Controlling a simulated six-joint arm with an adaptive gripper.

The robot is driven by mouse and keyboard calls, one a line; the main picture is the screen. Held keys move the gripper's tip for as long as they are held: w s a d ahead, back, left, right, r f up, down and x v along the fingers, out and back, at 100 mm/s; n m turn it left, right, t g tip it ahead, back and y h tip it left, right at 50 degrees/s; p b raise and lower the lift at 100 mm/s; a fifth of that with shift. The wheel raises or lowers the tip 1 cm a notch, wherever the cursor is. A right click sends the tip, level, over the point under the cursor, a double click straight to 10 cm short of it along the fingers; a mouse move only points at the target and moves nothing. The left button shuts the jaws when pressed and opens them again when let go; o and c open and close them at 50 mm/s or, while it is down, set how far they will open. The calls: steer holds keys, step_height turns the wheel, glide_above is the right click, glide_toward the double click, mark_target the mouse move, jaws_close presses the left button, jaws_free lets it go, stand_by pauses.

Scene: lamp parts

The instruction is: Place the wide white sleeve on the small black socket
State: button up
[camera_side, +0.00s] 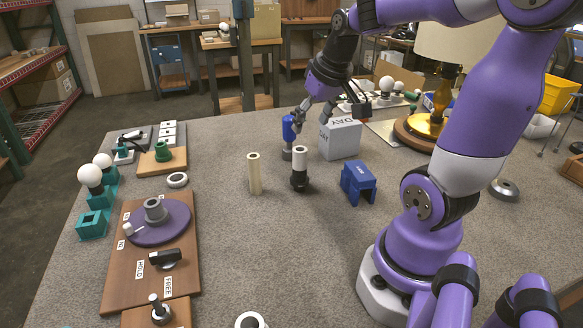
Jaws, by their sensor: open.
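A white sleeve (300,158) stands upright on a small black socket (299,181) near the middle of the table. The socket's lower part shows below it; how far down the sleeve sits is hard to tell. My gripper (313,116) is open, above and behind the sleeve, beside a blue cylinder and in front of the grey box. Nothing shows between its fingers, and it appears apart from the sleeve.
A cream tube (254,174) stands left of the socket. The blue cylinder (289,129) stands behind it, near the grey box (341,139). A wooden board (121,260) with a purple disc is left. The front middle is mostly clear.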

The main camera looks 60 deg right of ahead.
steer(key=s+a+n+t+y, duration=0.1)
steer(key=a+n, duration=0.4)
steer(key=a, duration=1)
steer(key=shift+s+r+t+y, duration=0.25)
steer(key=shift+s+y, duration=0.25)
steer(key=shift+s, duration=0.6)
